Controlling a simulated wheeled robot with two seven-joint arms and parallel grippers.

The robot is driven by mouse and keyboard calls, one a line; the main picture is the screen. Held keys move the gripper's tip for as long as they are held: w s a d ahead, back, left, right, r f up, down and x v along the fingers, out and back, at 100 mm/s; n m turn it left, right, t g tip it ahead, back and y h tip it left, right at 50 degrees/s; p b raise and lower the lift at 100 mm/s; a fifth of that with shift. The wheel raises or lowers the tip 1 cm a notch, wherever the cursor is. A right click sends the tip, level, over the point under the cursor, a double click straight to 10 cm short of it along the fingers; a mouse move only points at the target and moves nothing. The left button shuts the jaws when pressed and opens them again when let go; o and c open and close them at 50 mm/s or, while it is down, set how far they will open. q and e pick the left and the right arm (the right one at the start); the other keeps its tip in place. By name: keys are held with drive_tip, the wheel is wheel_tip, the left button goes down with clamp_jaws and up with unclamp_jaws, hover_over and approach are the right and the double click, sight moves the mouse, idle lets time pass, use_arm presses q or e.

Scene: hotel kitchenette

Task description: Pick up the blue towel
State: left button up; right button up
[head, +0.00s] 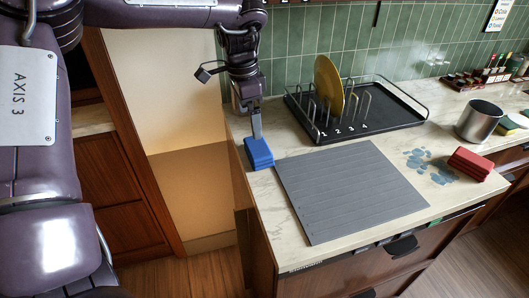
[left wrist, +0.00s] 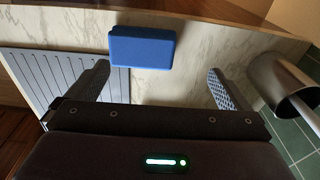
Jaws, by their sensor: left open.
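The blue towel (head: 259,153) is a small folded block on the left end of the marble counter, beside the grey mat's upper left corner. My left gripper (head: 257,128) points down just above and behind it in the head view. In the left wrist view the towel (left wrist: 141,47) lies ahead of my left gripper (left wrist: 158,72), nearer the left finger. The two fingers are wide apart with nothing between them. The towel looks free of both fingers. My right gripper is in neither view.
A grey ribbed mat (head: 345,190) lies right of the towel. Behind it stands a black rack (head: 393,119) with a yellow plate (head: 328,82). A blue spill (head: 430,165), red folded cloth (head: 478,163) and metal pot (head: 478,122) are farther right. A metallic cylinder (left wrist: 280,82) is near my gripper.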

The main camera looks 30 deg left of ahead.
sight(258, 145)
use_arm(q)
drive_tip(key=d, duration=0.3)
drive_tip(key=shift+s+f+g+y, duration=0.3)
drive_tip(key=shift+s+f+g, duration=0.05)
drive_tip(key=shift+g, duration=0.05)
drive_tip(key=shift+d+f, duration=0.1)
drive_tip(key=shift+f, duration=0.25)
drive_tip(key=f, duration=0.3)
drive_tip(key=f+p, duration=0.1)
drive_tip(key=f, duration=0.2)
drive_tip(key=shift+a+f, duration=0.2)
drive_tip(key=shift+f, duration=0.2)
drive_tip(key=c, duration=0.7)
drive_tip(key=shift+r, duration=0.15)
